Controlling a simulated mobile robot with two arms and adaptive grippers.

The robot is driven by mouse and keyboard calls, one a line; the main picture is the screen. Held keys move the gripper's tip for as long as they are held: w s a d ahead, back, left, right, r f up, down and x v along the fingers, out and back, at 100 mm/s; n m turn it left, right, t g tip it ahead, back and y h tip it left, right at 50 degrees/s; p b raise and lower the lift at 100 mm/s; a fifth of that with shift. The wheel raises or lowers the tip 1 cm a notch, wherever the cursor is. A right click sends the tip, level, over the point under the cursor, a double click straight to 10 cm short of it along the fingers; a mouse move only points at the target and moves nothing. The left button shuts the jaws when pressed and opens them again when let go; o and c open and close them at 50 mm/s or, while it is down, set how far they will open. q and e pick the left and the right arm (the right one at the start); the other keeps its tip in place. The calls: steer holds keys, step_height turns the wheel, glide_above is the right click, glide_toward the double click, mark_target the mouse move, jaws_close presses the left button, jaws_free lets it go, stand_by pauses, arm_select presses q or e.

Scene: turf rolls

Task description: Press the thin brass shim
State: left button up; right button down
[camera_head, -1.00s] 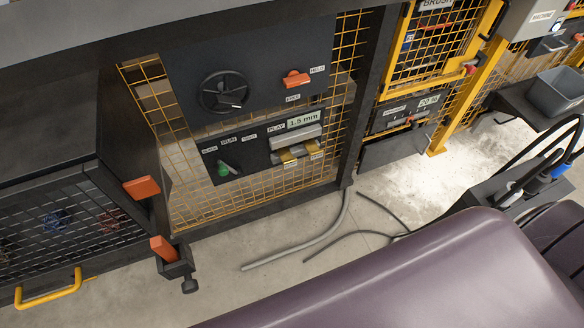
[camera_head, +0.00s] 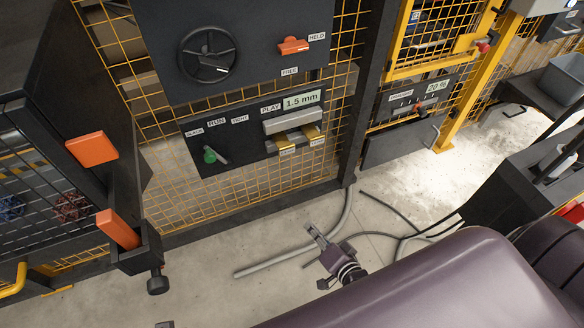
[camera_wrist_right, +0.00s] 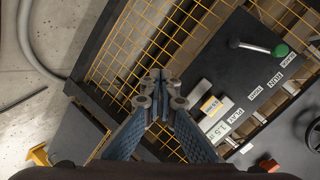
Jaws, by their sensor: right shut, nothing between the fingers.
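Two small brass shims (camera_head: 287,149) show under a grey bar (camera_head: 292,121) on the dark panel with the 1.5 mm display. Their small labels are too blurred to tell which one is thin. My right gripper (camera_head: 314,232) is low in front of the mesh, below the panel and apart from it. In the right wrist view its fingers (camera_wrist_right: 160,82) are shut and empty. One brass shim (camera_wrist_right: 210,104) shows there to the right of the fingertips, beside the grey block; the other is not clearly visible. My left gripper cannot be made out.
A green-tipped lever (camera_head: 210,156) is left of the shims. A black handwheel (camera_head: 208,54) and an orange switch (camera_head: 293,45) are above. Yellow mesh (camera_head: 240,185) surrounds the panel. An orange-tipped bracket (camera_head: 118,228) juts out at left. Hoses (camera_head: 290,262) lie on the floor.

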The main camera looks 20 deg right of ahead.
mark_target(288, 152)
arm_select(q)
steer(key=w+b+v, duration=0.2)
steer(key=b+v, duration=0.3)
steer(key=v, duration=0.4)
steer(key=shift+s+r+t+b, duration=0.35)
steer(key=shift+r+t+b, duration=0.05)
steer(key=shift+r, duration=0.3)
arm_select(e)
steer(key=w+d+r+m+t+h, duration=0.1)
steer(key=w+r+m+t, duration=0.3)
steer(key=r+m, duration=0.3)
step_height(288, 152, up, 5)
steer(key=shift+d+m, duration=0.15)
steer(key=shift+m, duration=0.15)
arm_select(q)
steer(key=shift+a, duration=0.1)
steer(key=shift+f+b, duration=0.55)
steer(key=shift+f, duration=0.05)
arm_select(e)
steer(key=w, duration=1.4)
steer(key=shift+w, duration=0.1)
